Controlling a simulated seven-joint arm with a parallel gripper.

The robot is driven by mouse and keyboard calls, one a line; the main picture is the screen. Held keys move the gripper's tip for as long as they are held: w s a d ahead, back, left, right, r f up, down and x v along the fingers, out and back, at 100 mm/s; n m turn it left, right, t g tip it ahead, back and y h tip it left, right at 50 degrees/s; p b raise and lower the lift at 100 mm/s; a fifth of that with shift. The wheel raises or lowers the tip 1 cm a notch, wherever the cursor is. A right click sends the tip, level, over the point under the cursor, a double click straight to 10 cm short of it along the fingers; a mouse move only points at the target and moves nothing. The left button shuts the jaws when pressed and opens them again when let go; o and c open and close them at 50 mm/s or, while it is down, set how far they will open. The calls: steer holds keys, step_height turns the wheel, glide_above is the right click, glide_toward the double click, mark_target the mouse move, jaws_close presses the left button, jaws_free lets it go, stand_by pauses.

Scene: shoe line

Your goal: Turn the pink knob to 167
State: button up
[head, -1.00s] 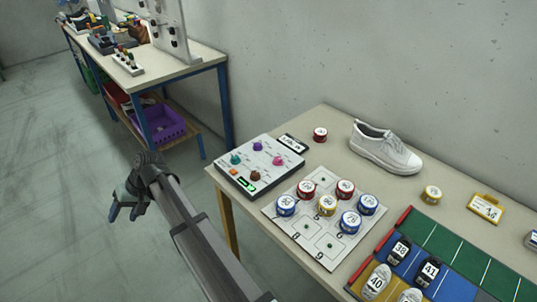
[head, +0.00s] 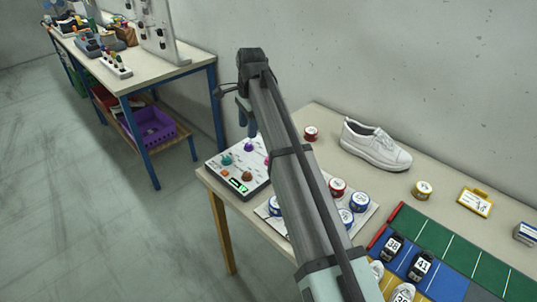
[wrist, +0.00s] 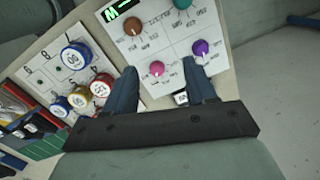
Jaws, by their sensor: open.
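The pink knob (wrist: 157,68) sits on a white control panel (wrist: 158,42) and appears between my fingers in the wrist view. In the head view only a sliver of it (head: 266,160) shows beside my arm. My gripper (wrist: 161,66) is open and empty, its two blue fingers apart on either side of the knob in the picture. In the head view my gripper (head: 247,120) hangs above the panel's back part, apart from it. The panel also has brown (wrist: 132,25), teal (wrist: 183,3) and purple (wrist: 200,47) knobs. A lit green display (head: 238,186) is at its front; its digits are unreadable.
A board with blue, red and yellow round tins (wrist: 76,56) lies next to the panel. A white shoe (head: 375,145), a red tin (head: 311,133) and a yellow tin (head: 422,190) stand further right. The wall is behind the table.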

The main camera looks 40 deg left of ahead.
steer(key=w+d+m, duration=0.3)
steer(key=w, duration=0.3)
steer(key=shift+t+h, duration=0.3)
steer(key=shift+t, duration=0.1)
step_height(320, 180, down, 14)
steer(key=shift+d+r, duration=0.15)
steer(key=shift+r, duration=0.05)
jaws_close()
